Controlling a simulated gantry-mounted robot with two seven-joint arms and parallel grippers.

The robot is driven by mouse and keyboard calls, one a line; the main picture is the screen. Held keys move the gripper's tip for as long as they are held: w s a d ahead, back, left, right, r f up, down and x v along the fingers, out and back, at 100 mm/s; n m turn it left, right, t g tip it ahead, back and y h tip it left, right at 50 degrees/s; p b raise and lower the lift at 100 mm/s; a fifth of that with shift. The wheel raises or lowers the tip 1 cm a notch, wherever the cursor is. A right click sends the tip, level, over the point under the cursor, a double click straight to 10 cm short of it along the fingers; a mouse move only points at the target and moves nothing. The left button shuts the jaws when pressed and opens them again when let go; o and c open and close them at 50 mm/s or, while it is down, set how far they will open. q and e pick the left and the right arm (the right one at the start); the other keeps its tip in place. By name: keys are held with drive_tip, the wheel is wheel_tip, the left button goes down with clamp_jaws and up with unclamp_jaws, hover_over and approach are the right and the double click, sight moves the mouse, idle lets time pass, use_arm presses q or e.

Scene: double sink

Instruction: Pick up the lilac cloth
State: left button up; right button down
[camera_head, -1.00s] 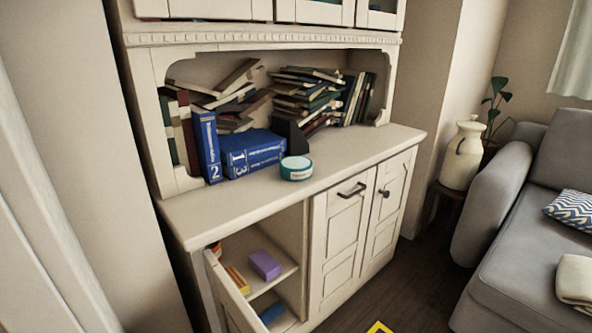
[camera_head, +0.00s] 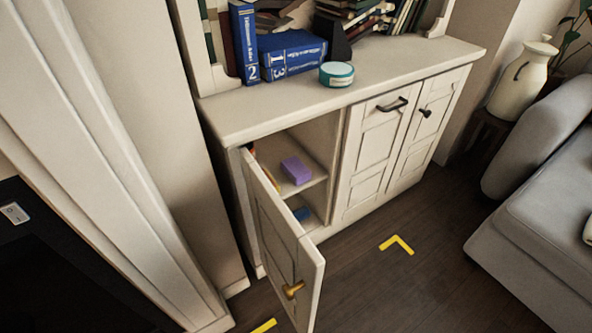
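A lilac block-shaped item (camera_head: 297,170), which looks like the folded cloth, lies on the upper shelf inside the open left compartment of the white cabinet (camera_head: 340,95). Its top and front side show, and nothing covers it. The compartment's door (camera_head: 283,240) stands swung open toward me, with a brass-coloured knob (camera_head: 292,290). Neither of my grippers is in the view.
A blue item (camera_head: 301,213) lies on the lower shelf, partly hidden. Blue books (camera_head: 290,55) and a teal round tin (camera_head: 337,74) stand on the countertop. Yellow corner marks (camera_head: 397,245) lie on the dark floor. A grey sofa (camera_head: 540,210) stands at right.

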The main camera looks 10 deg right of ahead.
unclamp_jaws()
idle(0.7)
